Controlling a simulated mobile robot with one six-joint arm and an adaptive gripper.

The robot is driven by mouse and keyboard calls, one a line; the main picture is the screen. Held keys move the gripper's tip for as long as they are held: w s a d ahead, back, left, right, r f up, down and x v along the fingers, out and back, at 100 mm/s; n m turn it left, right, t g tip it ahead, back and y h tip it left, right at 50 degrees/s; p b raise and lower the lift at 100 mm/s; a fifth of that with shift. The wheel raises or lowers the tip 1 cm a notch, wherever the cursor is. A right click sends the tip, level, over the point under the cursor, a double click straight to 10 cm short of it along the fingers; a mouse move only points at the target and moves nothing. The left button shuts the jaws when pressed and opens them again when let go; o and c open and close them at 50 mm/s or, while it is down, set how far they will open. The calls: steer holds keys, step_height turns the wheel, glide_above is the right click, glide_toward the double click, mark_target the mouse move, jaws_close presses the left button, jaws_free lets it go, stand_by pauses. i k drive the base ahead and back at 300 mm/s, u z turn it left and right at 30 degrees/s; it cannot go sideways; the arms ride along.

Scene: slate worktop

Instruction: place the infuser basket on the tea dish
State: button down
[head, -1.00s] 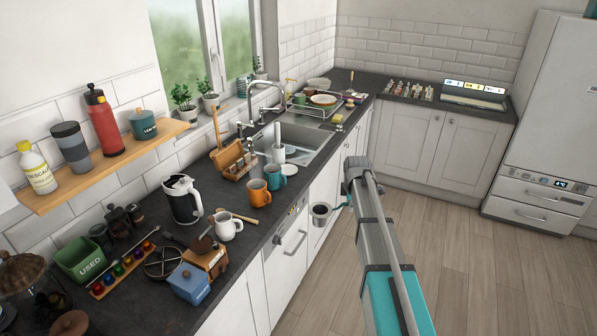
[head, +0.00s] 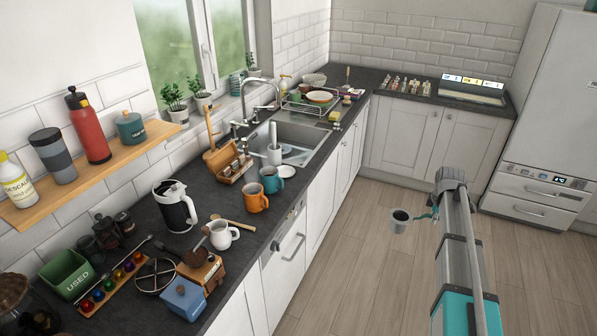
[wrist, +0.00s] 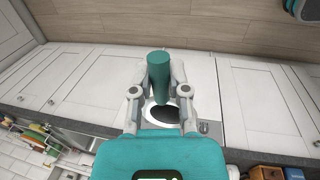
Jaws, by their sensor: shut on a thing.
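The infuser basket (head: 399,222) is a small grey metal cup with a dark inside. It hangs upright over the floor, to the right of the worktop front. My gripper (head: 428,213) is shut on it at its right side. In the wrist view my gripper (wrist: 160,85) has its two fingers around a teal cylinder (wrist: 158,72), which looks like the basket's handle. The basket's pale rim (wrist: 148,113) shows partly behind the gripper. I cannot pick out the tea dish for certain.
An orange mug (head: 255,198), a teal mug (head: 272,179) and a white jug (head: 222,235) stand near the worktop's front edge. A kettle (head: 176,206), a blue box (head: 184,299) and a round black rack (head: 155,276) stand behind or nearer. The floor (head: 350,280) is clear.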

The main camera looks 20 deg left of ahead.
mark_target(294, 173)
steer(key=z, duration=1)
steer(key=k, duration=0.45)
steer(key=u, duration=1.35)
